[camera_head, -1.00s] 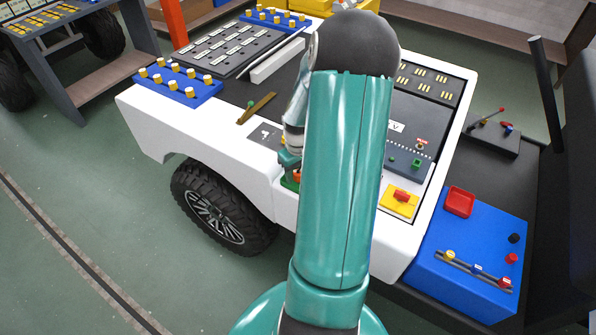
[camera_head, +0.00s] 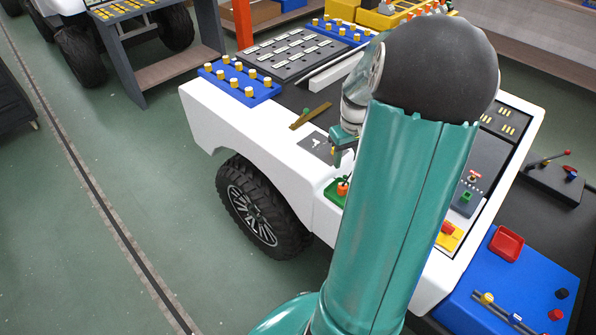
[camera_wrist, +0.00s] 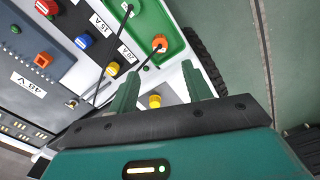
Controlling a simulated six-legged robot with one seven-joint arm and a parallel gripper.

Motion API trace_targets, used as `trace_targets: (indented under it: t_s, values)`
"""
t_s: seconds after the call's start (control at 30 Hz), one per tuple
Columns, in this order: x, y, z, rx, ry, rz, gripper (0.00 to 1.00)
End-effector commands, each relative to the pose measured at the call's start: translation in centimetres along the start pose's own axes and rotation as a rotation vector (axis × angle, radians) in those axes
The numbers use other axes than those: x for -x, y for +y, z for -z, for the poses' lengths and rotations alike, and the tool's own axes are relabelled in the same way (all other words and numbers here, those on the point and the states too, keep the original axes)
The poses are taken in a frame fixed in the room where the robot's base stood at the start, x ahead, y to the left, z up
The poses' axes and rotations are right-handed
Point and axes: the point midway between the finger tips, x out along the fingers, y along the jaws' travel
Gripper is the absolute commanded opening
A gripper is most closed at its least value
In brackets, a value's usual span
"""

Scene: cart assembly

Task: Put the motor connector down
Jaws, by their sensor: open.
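An orange plug with a dark cable (camera_wrist: 159,43), which looks like the motor connector, lies in the green tray (camera_wrist: 150,20) on the cart. The plug (camera_head: 343,188) and tray (camera_head: 332,194) also show in the head view, at the cart's near edge. My gripper (camera_wrist: 160,72) is open, its two green fingers spread. The orange plug is beyond the fingertips, apart from them. In the head view my gripper (camera_head: 344,140) hangs above the tray. A yellow-ended part (camera_wrist: 154,101) appears between the fingers in the wrist view; I cannot tell its depth.
A yellow plug (camera_wrist: 110,68) lies beside the 20A label. The 48V panel (camera_wrist: 37,72) has coloured knobs. A blue block with yellow pegs (camera_head: 240,82) and a brown strip (camera_head: 310,116) are on the cart. My arm hides the cart's middle.

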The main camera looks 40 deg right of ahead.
Motion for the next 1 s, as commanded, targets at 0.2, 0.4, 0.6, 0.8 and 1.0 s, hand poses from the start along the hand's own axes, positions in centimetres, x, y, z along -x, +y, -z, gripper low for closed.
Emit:
trace_targets:
  t_s: [0.2,0.4,0.6,0.8,1.0]
  values:
    - [1.9,-2.7,0.5,0.026,0.018,-0.031,0.49]
    - [7.5,-11.3,0.2,0.097,0.099,-0.103,0.49]
    - [12.3,-19.9,-2.8,0.161,0.219,-0.125,0.49]
    - [15.5,-27.0,-7.7,0.225,0.351,-0.077,0.49]
    - [17.0,-31.5,-12.8,0.281,0.456,0.022,0.49]
